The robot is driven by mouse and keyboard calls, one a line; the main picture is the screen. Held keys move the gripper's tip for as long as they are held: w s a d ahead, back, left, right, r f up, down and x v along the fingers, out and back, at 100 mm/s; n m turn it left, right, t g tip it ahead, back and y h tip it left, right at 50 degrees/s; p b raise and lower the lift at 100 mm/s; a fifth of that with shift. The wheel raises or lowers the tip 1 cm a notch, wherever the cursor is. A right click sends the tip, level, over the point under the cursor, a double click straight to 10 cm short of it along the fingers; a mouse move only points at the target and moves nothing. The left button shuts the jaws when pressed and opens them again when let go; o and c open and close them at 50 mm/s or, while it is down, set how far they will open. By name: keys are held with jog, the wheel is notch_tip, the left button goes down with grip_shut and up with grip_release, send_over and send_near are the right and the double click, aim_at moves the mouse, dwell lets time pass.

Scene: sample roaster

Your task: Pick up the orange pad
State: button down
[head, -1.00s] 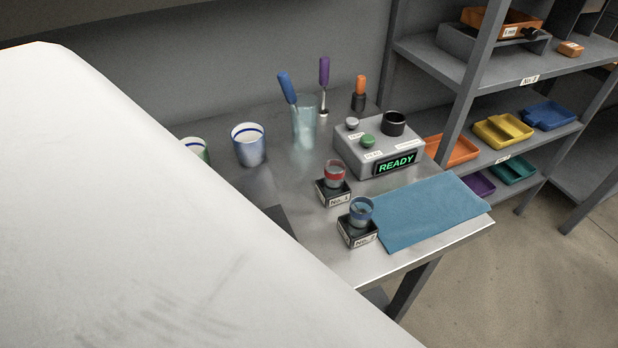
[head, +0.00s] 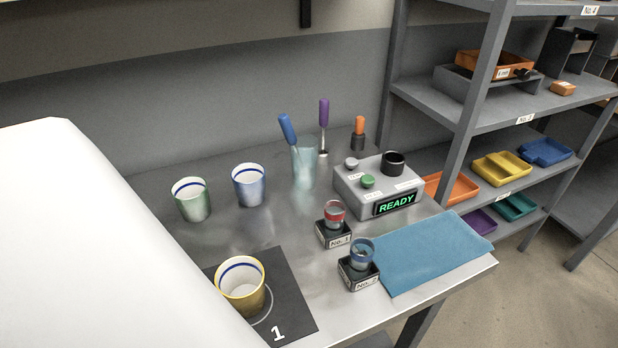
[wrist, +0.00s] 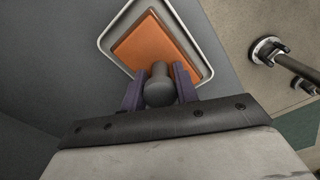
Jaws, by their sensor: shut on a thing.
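The orange pad (wrist: 150,42) shows in the wrist view as a flat orange square inside a pale-rimmed, rounded square frame (wrist: 110,30). A grey round knob (wrist: 159,94) stands in front of the pad's near part. My gripper (wrist: 158,82) has its two purple fingers on either side of this knob and is shut on it. The knob and fingers hide the pad's near edge. I cannot tell whether the pad is lifted off the frame. Neither my gripper nor this pad shows in the head view.
In the head view, a steel table holds a yellow cup (head: 240,290) on a black mat (head: 300,310), green and blue cups, a READY box (head: 380,185) and a blue cloth (head: 430,250). Shelves (head: 468,100) stand right. In the wrist view, a dark-ended rod (wrist: 290,65) is at right.

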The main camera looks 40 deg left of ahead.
notch_tip(320, 180, up, 10)
jog(key=shift+r+p, duration=0.1)
jog(key=shift+p, duration=1.15)
jog(key=p, duration=0.3)
jog(key=shift+r, duration=0.35)
jog(key=shift+p, duration=0.65)
jog(key=shift+f+p, duration=0.1)
jog(key=shift+p, duration=0.35)
jog(key=shift+f+p, duration=0.25)
jog(key=shift+p, duration=0.05)
notch_tip(320, 180, down, 9)
jog(key=b, duration=0.9)
jog(key=shift+f, duration=0.5)
